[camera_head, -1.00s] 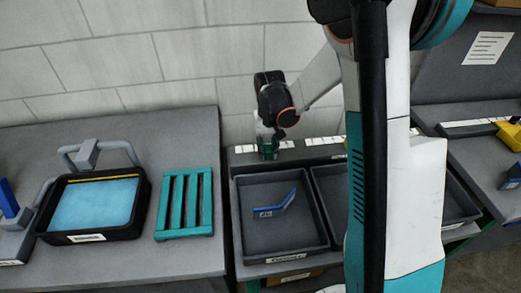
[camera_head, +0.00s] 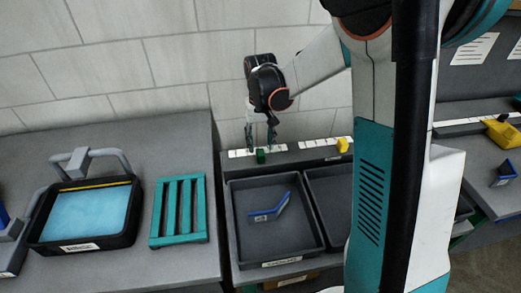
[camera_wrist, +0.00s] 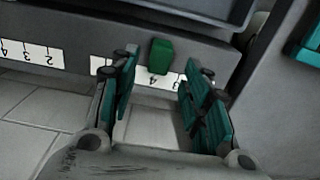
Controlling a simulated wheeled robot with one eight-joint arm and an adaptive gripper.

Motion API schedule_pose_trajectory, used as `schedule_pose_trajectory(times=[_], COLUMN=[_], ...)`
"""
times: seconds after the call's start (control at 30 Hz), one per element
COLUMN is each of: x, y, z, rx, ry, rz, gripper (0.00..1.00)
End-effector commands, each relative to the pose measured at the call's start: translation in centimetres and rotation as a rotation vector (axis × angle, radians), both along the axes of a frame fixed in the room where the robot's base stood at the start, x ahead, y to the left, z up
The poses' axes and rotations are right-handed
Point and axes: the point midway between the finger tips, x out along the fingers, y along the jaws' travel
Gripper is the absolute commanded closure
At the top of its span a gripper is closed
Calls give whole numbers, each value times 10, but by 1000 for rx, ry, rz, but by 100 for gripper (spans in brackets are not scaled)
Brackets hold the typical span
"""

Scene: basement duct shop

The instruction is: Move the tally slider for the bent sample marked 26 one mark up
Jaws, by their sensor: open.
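The green slider (camera_head: 260,156) sits on a white numbered strip (camera_head: 238,153) along the ledge behind the left dark tray. In the wrist view the green slider (camera_wrist: 161,57) stands by an upside-down 4, with a 3 to its right. My gripper (camera_head: 261,146) is open and empty above the strip. In the wrist view the fingers of my gripper (camera_wrist: 160,92) are spread, with the slider beyond the gap between them. A blue bent sample (camera_head: 270,208) lies in the left tray (camera_head: 237,235); its marking is too small to read.
A yellow slider (camera_head: 343,145) sits on another numbered strip (camera_head: 312,143) to the right, behind a second tray (camera_head: 318,200). A teal rack (camera_head: 179,240) and a blue-filled black tray (camera_head: 40,240) stand on the left table. A wall is close behind the ledge.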

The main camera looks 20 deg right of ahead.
Motion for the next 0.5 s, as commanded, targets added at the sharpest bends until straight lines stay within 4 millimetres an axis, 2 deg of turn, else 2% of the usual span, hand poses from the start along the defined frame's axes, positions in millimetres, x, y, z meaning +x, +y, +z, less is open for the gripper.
schedule_pose_trajectory(times=[0.03,0.2,0.33,0.5], x=[0,0,0,0], y=[0,0,0,0], z=[11,40,54,61], rx=[0,0,0,0], ry=[0,0,0,0], rz=[0,0,0,0], gripper=[57,57,57,57])
